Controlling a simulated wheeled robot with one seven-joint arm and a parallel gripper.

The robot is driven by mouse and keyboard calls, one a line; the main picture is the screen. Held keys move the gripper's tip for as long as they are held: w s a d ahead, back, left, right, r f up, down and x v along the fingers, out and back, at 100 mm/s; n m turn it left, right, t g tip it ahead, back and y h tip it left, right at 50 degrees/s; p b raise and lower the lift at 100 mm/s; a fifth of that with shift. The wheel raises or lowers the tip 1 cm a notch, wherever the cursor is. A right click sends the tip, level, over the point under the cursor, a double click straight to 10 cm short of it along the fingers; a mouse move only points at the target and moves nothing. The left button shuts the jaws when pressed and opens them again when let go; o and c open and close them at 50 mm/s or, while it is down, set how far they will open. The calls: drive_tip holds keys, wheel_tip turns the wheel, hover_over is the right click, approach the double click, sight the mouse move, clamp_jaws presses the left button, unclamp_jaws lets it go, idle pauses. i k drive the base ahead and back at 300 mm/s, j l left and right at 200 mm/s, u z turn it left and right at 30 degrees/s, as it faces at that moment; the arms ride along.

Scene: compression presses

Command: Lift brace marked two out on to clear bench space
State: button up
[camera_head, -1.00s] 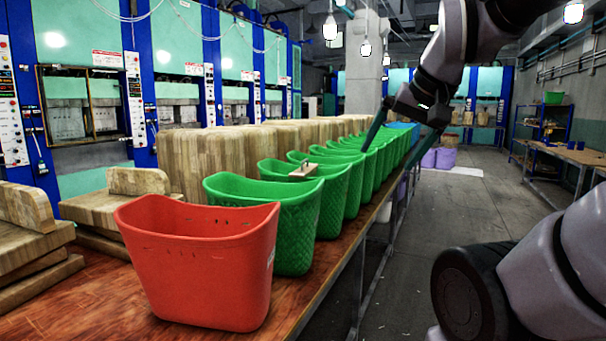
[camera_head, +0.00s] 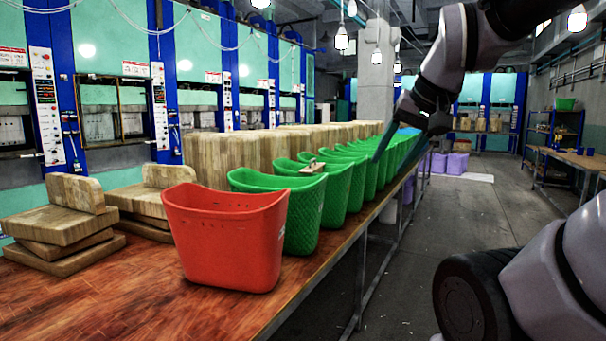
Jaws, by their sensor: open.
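Bare wooden bench (camera_head: 130,292) shows at the front left, in front of the stacked boards.
A red basket (camera_head: 228,240) stands in front of the green ones. Stacked wooden boards (camera_head: 62,222) lie at left, and wooden blocks (camera_head: 228,152) line the back of the bench. Presses (camera_head: 118,110) stand behind. The floor aisle (camera_head: 470,215) at right is open.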

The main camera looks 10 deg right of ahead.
sight(316, 168)
drive_tip(key=i+l+u, duration=0.15)
drive_tip(key=u, duration=1.2)
drive_tip(key=i+l, duration=0.1)
drive_tip(key=l, duration=0.5)
drive_tip(key=i+l, duration=0.15)
drive_tip(key=l, duration=0.4)
drive_tip(key=i+l, duration=0.1)
drive_tip(key=l, duration=0.5)
drive_tip(key=i+l, duration=0.15)
drive_tip(key=l, duration=0.45)
drive_tip(key=i+l, duration=0.1)
drive_tip(key=l, duration=0.5)
drive_tip(key=i+l, duration=0.15)
drive_tip(key=l, duration=0.4)
drive_tip(key=i+l, duration=0.1)
drive_tip(key=l, duration=0.5)
drive_tip(key=i+l, duration=0.15)
drive_tip(key=l, duration=0.45)
